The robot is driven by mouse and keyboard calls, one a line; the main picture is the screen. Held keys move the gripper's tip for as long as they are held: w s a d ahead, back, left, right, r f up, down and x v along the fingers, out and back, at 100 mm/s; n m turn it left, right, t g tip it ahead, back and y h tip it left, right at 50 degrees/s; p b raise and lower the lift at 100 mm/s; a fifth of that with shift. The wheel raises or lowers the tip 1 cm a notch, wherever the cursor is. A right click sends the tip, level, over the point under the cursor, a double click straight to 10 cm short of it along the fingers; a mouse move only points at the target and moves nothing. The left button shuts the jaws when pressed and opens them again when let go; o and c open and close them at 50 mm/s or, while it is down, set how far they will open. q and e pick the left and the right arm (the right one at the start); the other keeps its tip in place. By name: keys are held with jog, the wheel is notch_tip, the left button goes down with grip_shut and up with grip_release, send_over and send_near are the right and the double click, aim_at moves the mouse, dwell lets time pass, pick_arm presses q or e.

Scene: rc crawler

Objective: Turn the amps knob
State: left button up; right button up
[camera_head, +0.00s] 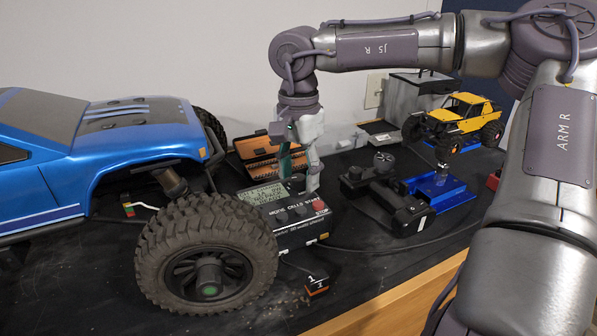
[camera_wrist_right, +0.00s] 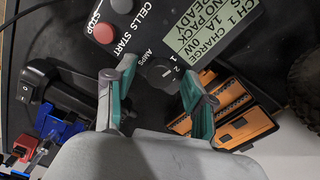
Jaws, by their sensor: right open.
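My right gripper (camera_head: 299,182) points down over the charger. In the right wrist view the open right gripper (camera_wrist_right: 158,74) has its teal-padded fingers on either side of the knob; contact cannot be told. My left gripper is not in view.
The blue truck (camera_head: 110,150) with its big tyre (camera_head: 205,255) stands left of the charger. An orange tool case (camera_head: 262,150) lies behind it. A black device (camera_head: 390,198), a blue stand (camera_head: 440,190) and a yellow crawler (camera_head: 458,118) are at right. A small battery (camera_head: 316,283) lies in front.

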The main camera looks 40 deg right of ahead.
aim_at(299, 177)
notch_tip(299, 177, up, 12)
dwell(0.4)
